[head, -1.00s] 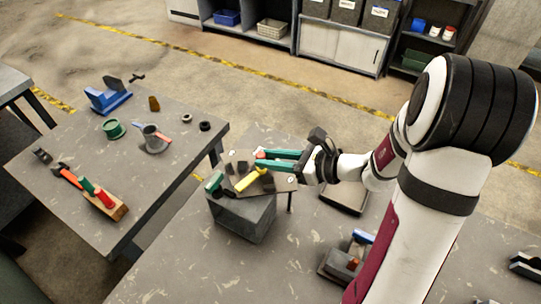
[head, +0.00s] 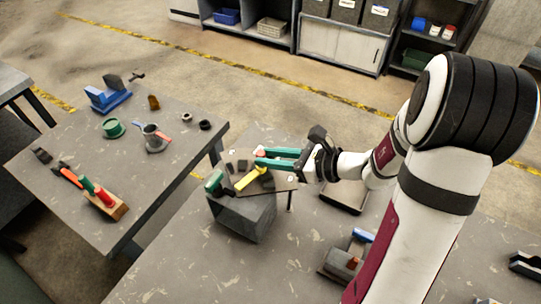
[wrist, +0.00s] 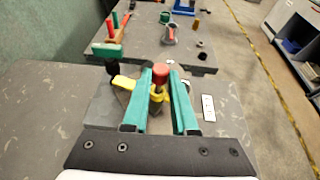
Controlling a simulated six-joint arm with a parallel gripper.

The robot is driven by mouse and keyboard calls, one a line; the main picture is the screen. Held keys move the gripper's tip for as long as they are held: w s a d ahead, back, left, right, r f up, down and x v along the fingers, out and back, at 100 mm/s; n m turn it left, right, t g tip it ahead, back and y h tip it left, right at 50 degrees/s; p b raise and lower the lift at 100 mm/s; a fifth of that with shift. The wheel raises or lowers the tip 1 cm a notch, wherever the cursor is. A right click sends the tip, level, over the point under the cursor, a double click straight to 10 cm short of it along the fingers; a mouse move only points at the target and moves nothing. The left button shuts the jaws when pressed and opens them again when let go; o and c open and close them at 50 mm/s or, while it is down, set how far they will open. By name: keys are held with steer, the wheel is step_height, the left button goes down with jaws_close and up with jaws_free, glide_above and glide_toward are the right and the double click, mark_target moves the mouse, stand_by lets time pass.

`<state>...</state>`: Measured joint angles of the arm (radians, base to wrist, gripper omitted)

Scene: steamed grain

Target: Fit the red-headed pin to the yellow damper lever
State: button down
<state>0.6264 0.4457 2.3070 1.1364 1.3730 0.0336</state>
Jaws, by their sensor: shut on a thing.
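My gripper (wrist: 166,72) has green fingers closed around the red-headed pin (wrist: 161,71), whose red head shows between the fingertips. In the head view my gripper (head: 257,158) is over the fixture plate, with the red head (head: 260,152) small at its tips. The yellow damper lever (head: 247,181) lies on the plate just in front of the fingers. It also shows in the wrist view (wrist: 123,82), left of the fingers, and more yellow shows under the red head. The pin's lower end and the lever's hole are hidden, so I cannot tell whether the pin is in it.
The plate sits on a grey block (head: 243,218) on the near table. A dark green-ended part (head: 213,182) is at its left edge. A second table holds a wooden block with red and green handles (head: 104,201), a green ring (head: 113,128) and a grey cup (head: 153,138).

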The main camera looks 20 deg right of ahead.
steer(key=shift+f, duration=0.3)
steer(key=shift+r, duration=0.3)
stand_by(1.4)
steer(key=c, duration=0.6)
jaws_free()
steer(key=v, duration=1.6)
steer(key=shift+w, duration=0.1)
